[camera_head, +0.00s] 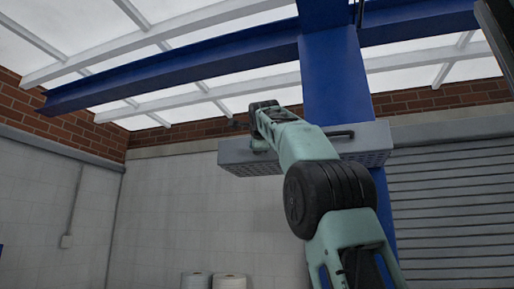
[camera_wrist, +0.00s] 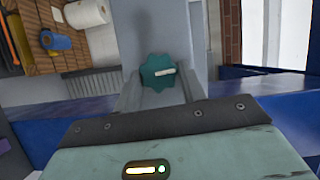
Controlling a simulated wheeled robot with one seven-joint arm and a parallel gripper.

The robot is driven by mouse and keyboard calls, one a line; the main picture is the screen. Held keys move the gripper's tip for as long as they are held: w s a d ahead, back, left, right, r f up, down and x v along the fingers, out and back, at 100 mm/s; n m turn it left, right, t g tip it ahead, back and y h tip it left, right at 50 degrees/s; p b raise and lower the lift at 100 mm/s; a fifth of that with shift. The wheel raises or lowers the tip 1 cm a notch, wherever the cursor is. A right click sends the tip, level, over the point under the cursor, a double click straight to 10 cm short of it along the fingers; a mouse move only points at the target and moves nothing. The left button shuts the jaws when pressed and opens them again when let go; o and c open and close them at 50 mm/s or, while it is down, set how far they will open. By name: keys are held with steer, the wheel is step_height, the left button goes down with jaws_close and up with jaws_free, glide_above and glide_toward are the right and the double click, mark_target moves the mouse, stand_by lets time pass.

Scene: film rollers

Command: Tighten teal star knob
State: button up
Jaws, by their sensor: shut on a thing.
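The teal star knob (camera_wrist: 157,76) shows in the wrist view, just beyond my gripper's body, with a short white mark on its face. My gripper (camera_wrist: 160,90) is shut on the knob, with its grey fingers on either side of the knob's lower part. The exact finger contact is partly hidden. In the head view my arm reaches up to a grey perforated housing (camera_head: 236,157). The knob and the fingertips cannot be made out there, as my arm covers that area.
A blue column (camera_head: 337,85) and blue beam (camera_head: 180,73) stand around the housing. Two pale rolls (camera_head: 229,281) are low in the head view. A white roll (camera_wrist: 86,12) and a blue roll (camera_wrist: 57,41) lie on wooden slats in the wrist view. A grey shutter (camera_head: 450,200) is at right.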

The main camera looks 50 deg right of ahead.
stand_by(0.4)
steer(key=o, duration=1)
steer(key=b+v, duration=0.8)
steer(key=v, duration=0.9)
steer(key=shift+s+a, duration=0.15)
steer(key=shift+s, duration=0.1)
